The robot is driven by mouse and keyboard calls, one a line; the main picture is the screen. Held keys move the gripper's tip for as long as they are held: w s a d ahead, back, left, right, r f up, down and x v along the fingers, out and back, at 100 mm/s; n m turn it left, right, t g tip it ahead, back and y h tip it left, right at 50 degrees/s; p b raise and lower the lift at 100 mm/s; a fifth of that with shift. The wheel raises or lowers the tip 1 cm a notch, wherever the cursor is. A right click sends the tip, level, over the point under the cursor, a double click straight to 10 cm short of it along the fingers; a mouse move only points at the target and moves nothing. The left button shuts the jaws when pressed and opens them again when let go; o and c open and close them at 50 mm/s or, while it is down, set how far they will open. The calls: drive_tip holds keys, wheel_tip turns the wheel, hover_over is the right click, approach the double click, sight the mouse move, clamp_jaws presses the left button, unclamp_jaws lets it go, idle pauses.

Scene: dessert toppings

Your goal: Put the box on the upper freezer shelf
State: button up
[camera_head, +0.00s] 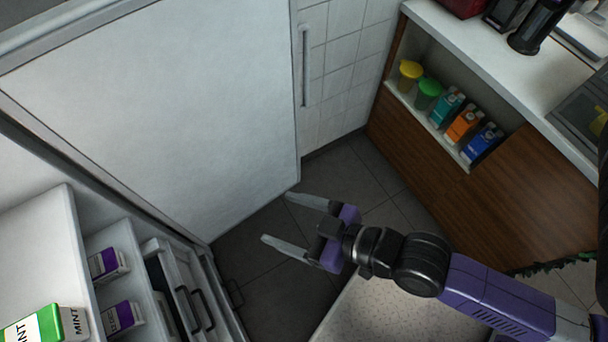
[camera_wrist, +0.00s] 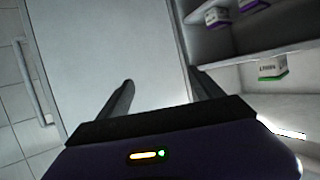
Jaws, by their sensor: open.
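My gripper (camera_head: 278,219) is open and empty in front of the open freezer, above the dark floor. Its two fingers also show in the wrist view (camera_wrist: 162,82), with nothing between them. A white box with a green part marked MINT (camera_head: 45,328) stands on the upper freezer shelf (camera_head: 35,235) at the lower left, partly cut off by the frame. It also shows in the wrist view (camera_wrist: 272,70). Two purple-and-white boxes, one farther (camera_head: 108,265) and one nearer (camera_head: 122,317), stand on a lower shelf. I cannot tell which box the task means.
The open white freezer door (camera_head: 160,110) stands to the left of my gripper. Drawers with dark handles (camera_head: 195,300) lie below the shelves. A wooden counter (camera_head: 440,145) at the right holds yellow and green tubs and several cartons. The floor between is clear.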

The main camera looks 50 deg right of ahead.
drive_tip(key=s+d+r+m+h, duration=0.1)
drive_tip(key=s+d+r, duration=0.1)
drive_tip(key=s, duration=0.3)
drive_tip(key=s+d+r+m+t+h, duration=0.1)
drive_tip(key=s+d+r, duration=0.1)
drive_tip(key=s+r, duration=0.2)
drive_tip(key=shift+s+d+r+h, duration=0.2)
drive_tip(key=shift+s+r+h, duration=0.15)
drive_tip(key=shift+s, duration=0.85)
drive_tip(key=shift+o, duration=0.4)
